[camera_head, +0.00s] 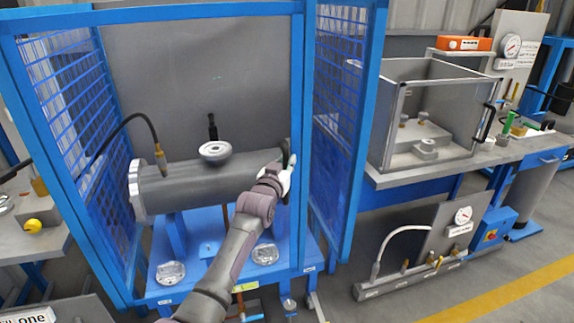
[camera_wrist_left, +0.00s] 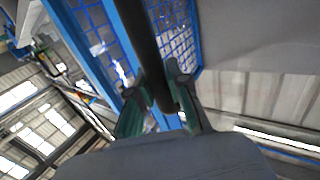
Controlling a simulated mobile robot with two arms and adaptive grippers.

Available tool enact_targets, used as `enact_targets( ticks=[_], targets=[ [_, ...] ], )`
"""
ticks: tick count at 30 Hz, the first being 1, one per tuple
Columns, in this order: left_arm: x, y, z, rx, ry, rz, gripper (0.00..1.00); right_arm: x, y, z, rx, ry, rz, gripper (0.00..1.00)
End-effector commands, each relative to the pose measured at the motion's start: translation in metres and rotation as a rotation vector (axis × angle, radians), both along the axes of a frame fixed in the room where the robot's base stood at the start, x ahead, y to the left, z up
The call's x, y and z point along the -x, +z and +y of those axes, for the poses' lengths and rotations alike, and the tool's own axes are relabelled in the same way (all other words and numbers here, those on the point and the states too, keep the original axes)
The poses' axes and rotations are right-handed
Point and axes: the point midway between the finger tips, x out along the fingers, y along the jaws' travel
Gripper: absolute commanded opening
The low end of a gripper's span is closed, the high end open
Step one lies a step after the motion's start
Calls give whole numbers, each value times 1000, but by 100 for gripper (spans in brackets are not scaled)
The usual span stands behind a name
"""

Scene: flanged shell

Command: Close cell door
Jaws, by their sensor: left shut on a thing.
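The cell (camera_head: 297,70) is a blue frame with mesh panels around a grey flanged shell (camera_head: 205,182). A blue mesh panel, seemingly the cell door (camera_head: 360,120), stands at an angle right of the front post, so the front shows open. My left gripper (camera_head: 287,163) is beside that post, right of the shell. In the left wrist view, the fingers of my left gripper (camera_wrist_left: 162,103) are closed around a dark upright bar (camera_wrist_left: 143,45), with blue frame and mesh behind it. How the bar joins the door is hidden. My right gripper is out of view.
A workbench with a clear-walled box (camera_head: 425,110) stands to the right. A panel with a gauge and hose (camera_head: 440,245) sits on the floor in front of it. The floor right of the yellow line (camera_head: 500,300) looks clear.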

Motion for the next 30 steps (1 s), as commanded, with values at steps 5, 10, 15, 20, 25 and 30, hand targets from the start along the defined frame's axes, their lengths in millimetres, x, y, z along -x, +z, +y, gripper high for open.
enact_targets(
  ticks=[5, 10, 15, 20, 25, 30],
  targets=[
    [-2, 5, 3, -1, 5, -7, 22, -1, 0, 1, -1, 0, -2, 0],
    [-1, 4, 3, 0, 4, -6, 43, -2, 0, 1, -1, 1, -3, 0],
    [-1, 3, 2, 0, 3, -5, 43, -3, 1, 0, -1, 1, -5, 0],
    [0, 3, 3, 1, 3, -4, 43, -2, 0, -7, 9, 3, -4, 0],
    [10, 2, 6, 2, 2, -6, 43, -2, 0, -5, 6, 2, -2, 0],
    [31, 2, 15, 1, 3, -6, 43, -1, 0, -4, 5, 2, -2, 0]
  ],
)
